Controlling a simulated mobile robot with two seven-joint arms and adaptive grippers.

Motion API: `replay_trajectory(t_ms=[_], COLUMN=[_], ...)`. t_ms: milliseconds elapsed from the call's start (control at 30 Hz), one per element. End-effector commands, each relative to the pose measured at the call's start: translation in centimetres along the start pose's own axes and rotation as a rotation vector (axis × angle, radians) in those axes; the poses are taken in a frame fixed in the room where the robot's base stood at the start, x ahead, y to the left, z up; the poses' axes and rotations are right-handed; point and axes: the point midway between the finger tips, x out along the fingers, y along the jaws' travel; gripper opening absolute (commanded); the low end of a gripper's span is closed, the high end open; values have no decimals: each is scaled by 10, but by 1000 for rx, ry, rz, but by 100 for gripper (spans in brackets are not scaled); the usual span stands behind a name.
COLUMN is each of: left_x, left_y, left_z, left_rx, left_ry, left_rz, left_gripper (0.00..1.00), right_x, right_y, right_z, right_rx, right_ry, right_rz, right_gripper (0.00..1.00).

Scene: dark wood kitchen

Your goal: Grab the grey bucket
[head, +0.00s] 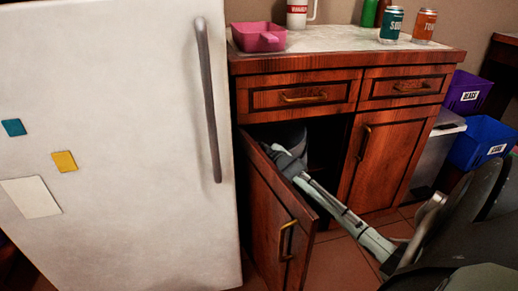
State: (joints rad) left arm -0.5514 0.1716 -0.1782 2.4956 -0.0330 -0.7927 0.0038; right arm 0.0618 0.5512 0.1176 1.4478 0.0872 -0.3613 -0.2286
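The grey bucket (290,134) appears as a dark, rounded shape inside the lower cabinet, behind the open left door; most of it is in shadow or hidden. My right arm comes in from the right and reaches into the cabinet opening. My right gripper (281,155) is at the front of the bucket, just above the edge of the open door. The fingers are small and dark, partly hidden by the door, and I cannot tell whether they are closed on the bucket. My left gripper is not in view.
The open cabinet door (276,222) stands out between the white fridge (120,130) and my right arm. The right door (383,165) is shut. A pink container (259,38) and several cans stand on the counter (338,40). Purple (467,91) and blue (483,143) bins are at right.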

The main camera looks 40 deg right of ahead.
Motion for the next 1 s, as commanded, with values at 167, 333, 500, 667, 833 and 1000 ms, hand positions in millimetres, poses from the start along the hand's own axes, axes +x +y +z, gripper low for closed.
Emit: replay_trajectory(t_ms=[167, 333, 500, 667, 833, 1000], left_x=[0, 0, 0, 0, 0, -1], left_y=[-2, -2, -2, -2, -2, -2], left_z=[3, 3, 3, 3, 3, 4], left_rx=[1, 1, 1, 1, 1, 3], left_ry=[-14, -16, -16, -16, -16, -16], left_rz=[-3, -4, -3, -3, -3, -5], left_gripper=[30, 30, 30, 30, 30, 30], right_x=[0, 0, 0, 0, 0, -5], right_y=[1, 1, 1, 0, 0, -1], right_z=[-2, -2, -2, -1, 0, 0], right_rx=[-2, -2, -2, -1, -1, -1], right_ry=[3, 3, 3, 2, 1, 0], right_rz=[2, 2, 2, 1, 0, -2], right_gripper=[0, 0, 20, 36, 36, 36])
